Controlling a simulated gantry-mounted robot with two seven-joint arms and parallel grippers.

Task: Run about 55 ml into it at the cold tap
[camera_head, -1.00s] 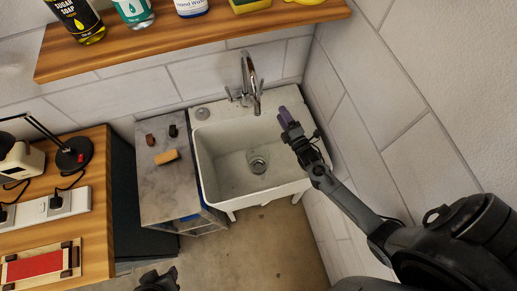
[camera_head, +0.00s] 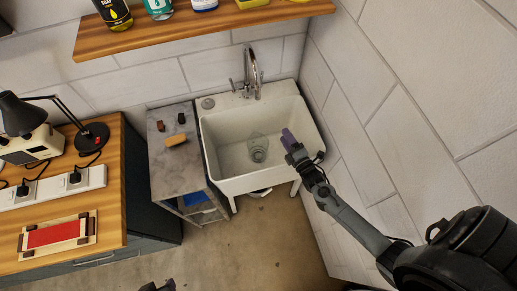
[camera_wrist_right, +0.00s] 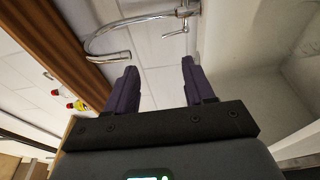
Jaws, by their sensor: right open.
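The white sink (camera_head: 221,150) stands in the corner. A clear, see-through vessel (camera_head: 257,142) seems to stand in its basin around the drain; its outline is faint and its water level cannot be told. The chrome tap (camera_head: 254,70) rises at the back rim with a curved spout and small levers; its spout also shows in the right wrist view (camera_wrist_right: 100,38). My right gripper (camera_head: 288,138), with purple fingers, is open and empty over the basin's right side, apart from tap and vessel; its spread fingers show in the right wrist view (camera_wrist_right: 160,80). My left gripper (camera_head: 157,286) barely shows at the bottom edge.
A marble-topped cabinet (camera_head: 185,178) left of the sink holds a sponge-like block (camera_head: 176,140) and two small dark items. A wooden shelf (camera_head: 230,25) with bottles hangs above. The tiled wall (camera_head: 380,110) is close on the right. A wooden bench (camera_head: 112,190) stands left.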

